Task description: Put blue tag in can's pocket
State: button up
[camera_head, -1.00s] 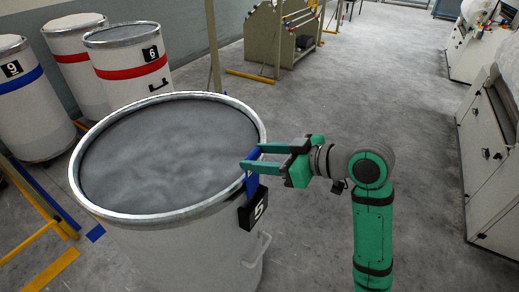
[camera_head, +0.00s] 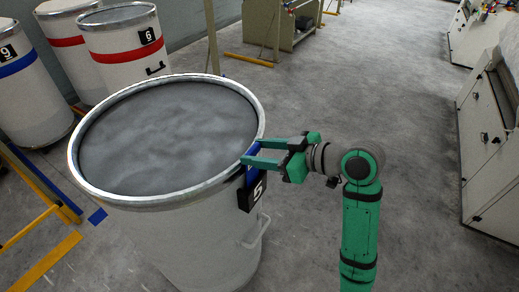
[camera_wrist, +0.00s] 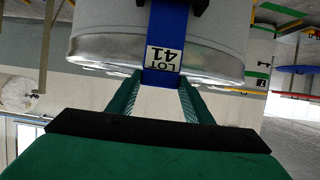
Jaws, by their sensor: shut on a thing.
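The large white can (camera_head: 190,235) with a metal rim stands left of centre. On its right side is a black pocket (camera_head: 258,199) marked 5. My gripper (camera_head: 249,158) is at the can's right rim, just above the pocket, shut on the blue tag (camera_head: 251,175). In the wrist view, my gripper (camera_wrist: 160,84) pinches the end of the blue tag (camera_wrist: 165,28), below its white "LOT 41" label. The tag's other end meets the black pocket (camera_wrist: 196,5) at the top edge. I cannot tell how far it is inside.
Cans marked 9 (camera_head: 22,105) and 6 (camera_head: 125,62) stand at the back left. A yellow and blue rail (camera_head: 45,190) is at the left. Machines (camera_head: 490,140) line the right. The floor between is clear.

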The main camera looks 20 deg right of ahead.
jog(key=o, duration=1.4)
jog(key=v, duration=1)
jog(key=shift+s+d+r, duration=0.2)
jog(key=shift+s, duration=0.05)
jog(key=shift+w, duration=0.1)
